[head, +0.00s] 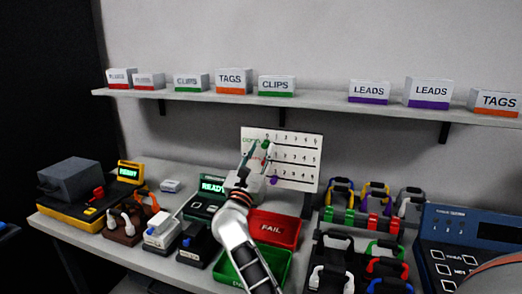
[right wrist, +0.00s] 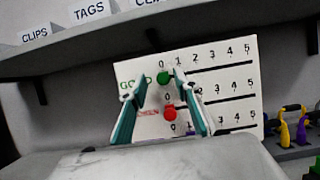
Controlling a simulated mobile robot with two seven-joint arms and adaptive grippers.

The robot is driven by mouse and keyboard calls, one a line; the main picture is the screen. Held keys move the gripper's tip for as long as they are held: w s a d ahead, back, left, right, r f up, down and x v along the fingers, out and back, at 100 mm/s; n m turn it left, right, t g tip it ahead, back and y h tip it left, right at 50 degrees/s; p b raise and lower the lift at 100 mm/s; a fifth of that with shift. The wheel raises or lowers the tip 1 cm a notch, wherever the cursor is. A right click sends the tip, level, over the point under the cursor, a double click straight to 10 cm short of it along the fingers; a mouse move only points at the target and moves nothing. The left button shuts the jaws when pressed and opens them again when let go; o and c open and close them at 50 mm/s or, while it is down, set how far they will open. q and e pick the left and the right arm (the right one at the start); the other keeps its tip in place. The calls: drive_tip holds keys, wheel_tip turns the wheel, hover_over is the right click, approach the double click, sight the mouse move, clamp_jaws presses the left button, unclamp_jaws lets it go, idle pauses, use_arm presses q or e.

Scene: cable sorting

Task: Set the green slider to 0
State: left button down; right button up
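A white slider board (head: 308,150) stands at the back of the bench, with three numbered rows. The green slider (right wrist: 163,77) is a round knob on the top row, below the 0 mark; it also shows in the head view (head: 265,144). My right gripper (right wrist: 164,92) is open in front of the board, one finger each side of the green knob, with visible gaps and nothing held. In the head view the right gripper (head: 256,155) partly covers the board's left end. My left gripper is not in view.
A red slider (right wrist: 169,112) sits near 0 on the middle row. A purple slider (head: 273,181) is on the bottom row. A red FAIL tray (head: 272,228) and green tray (head: 278,262) lie below. A shelf (head: 320,102) with labelled boxes runs above.

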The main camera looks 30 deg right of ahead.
drive_tip(key=v, duration=1.1)
drive_tip(key=shift+a, duration=0.15)
